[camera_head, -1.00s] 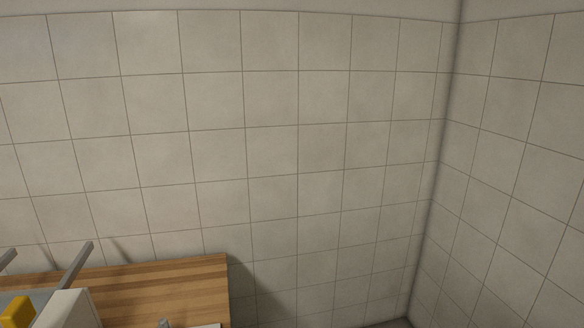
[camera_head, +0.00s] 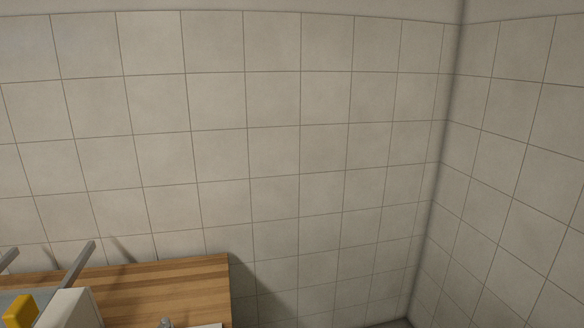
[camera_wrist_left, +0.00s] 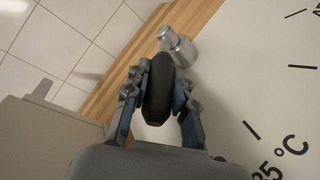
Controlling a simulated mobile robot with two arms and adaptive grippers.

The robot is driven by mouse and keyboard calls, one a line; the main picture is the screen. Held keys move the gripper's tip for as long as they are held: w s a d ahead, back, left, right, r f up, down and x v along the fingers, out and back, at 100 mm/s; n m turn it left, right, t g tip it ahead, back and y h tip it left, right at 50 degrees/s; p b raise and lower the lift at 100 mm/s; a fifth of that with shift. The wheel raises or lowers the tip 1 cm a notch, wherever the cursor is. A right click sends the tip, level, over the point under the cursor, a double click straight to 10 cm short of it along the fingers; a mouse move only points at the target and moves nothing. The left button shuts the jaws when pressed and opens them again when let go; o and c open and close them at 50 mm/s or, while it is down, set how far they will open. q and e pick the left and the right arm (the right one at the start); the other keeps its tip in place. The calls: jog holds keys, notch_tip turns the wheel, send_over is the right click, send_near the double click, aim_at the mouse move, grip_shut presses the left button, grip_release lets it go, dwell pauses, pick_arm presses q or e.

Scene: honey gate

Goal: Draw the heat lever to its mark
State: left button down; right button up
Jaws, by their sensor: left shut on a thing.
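In the left wrist view, my left gripper (camera_wrist_left: 159,90) is shut on a black rounded grip (camera_wrist_left: 160,80), which looks like the knob of the heat lever. A silver metal post (camera_wrist_left: 177,44) stands just beyond the grip. My right gripper is in neither view.
A wooden worktop (camera_head: 170,285) fills the lower left of the head view, against a tiled wall. On it are a yellow block (camera_head: 20,308), a white box-like part (camera_head: 75,310) and grey bars (camera_head: 78,265). To the right of the worktop is open space.

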pick_arm(q)
jog(key=c, duration=1.5)
grip_release()
jog(key=shift+w+d+r, duration=0.1)
jog(key=shift+d+r, duration=0.15)
jog(key=shift+d, duration=0.3)
jog(key=o, duration=0.3)
jog(key=shift+w+d, duration=0.15)
jog(key=shift+o, duration=0.6)
jog(key=shift+w+d+f, duration=0.1)
jog(key=shift+s+a+p, duration=0.35)
jog(key=shift+s, duration=0.05)
jog(key=p+v, duration=0.3)
jog(key=v, duration=0.1)
jog(key=shift+s+a, duration=0.1)
jog(key=shift+a, duration=0.05)
jog(key=shift+p+v, duration=0.8)
jog(key=shift+v, duration=0.4)
